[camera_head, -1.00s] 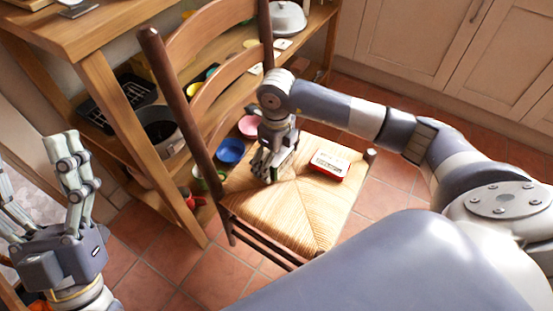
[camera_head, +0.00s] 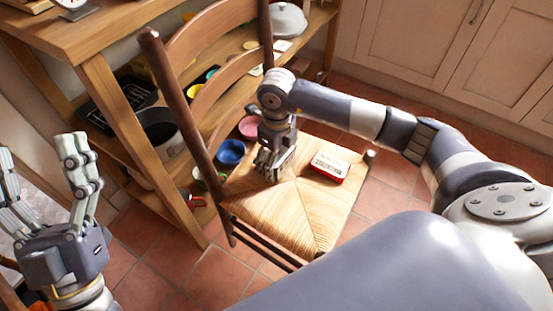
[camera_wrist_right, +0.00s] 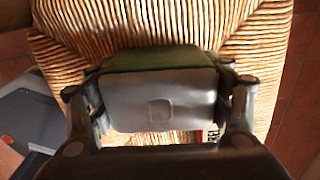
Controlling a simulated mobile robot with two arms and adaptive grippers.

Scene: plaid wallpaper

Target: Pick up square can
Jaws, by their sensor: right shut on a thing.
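The square can has a flat grey end with a small square mark and a green side; it shows in the right wrist view (camera_wrist_right: 158,95). My right gripper (camera_head: 268,172) is over the woven chair seat (camera_head: 300,210), and its fingers hide most of the can in the head view. In the right wrist view the fingers (camera_wrist_right: 160,112) press on the can's left and right sides. The can is at the seat; I cannot tell whether it touches it. My left gripper (camera_head: 42,165) is open and empty at the left edge.
A red and white tin (camera_head: 330,165) lies on the seat, right of my right gripper. The wooden chair back (camera_head: 215,85) rises behind and left. A shelf unit (camera_head: 130,125) holds a pot (camera_head: 162,135), a blue bowl (camera_head: 231,152) and a pink bowl (camera_head: 250,127). Tiled floor is clear in front.

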